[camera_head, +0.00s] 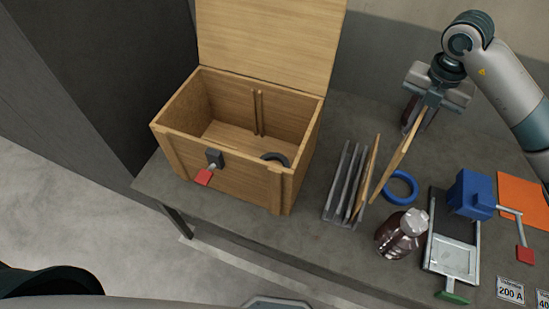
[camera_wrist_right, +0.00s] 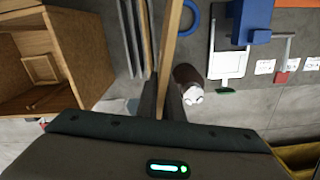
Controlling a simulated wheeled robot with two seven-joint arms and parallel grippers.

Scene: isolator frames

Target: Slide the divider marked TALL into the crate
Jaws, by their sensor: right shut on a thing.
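The wooden crate (camera_head: 225,171) stands open at the left of the table, its lid (camera_head: 270,40) raised. Two upright strips (camera_head: 258,112) form a slot on its inner back wall. My right gripper (camera_head: 428,108) is shut on a thin wooden divider (camera_head: 400,153), tilted and seen nearly edge-on. The held divider (camera_wrist_right: 172,40) also shows in the right wrist view, between the fingers. Its lower end is close to the rack; I cannot tell whether it touches. A metal rack (camera_head: 343,190) holds another wooden divider (camera_head: 370,162). No TALL mark is legible. My left gripper is not in view.
Right of the rack are a blue ring (camera_head: 400,187), a brown jar (camera_head: 398,235), a blue device (camera_head: 470,193) and an orange sheet (camera_head: 524,197). Bare table separates crate and rack.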

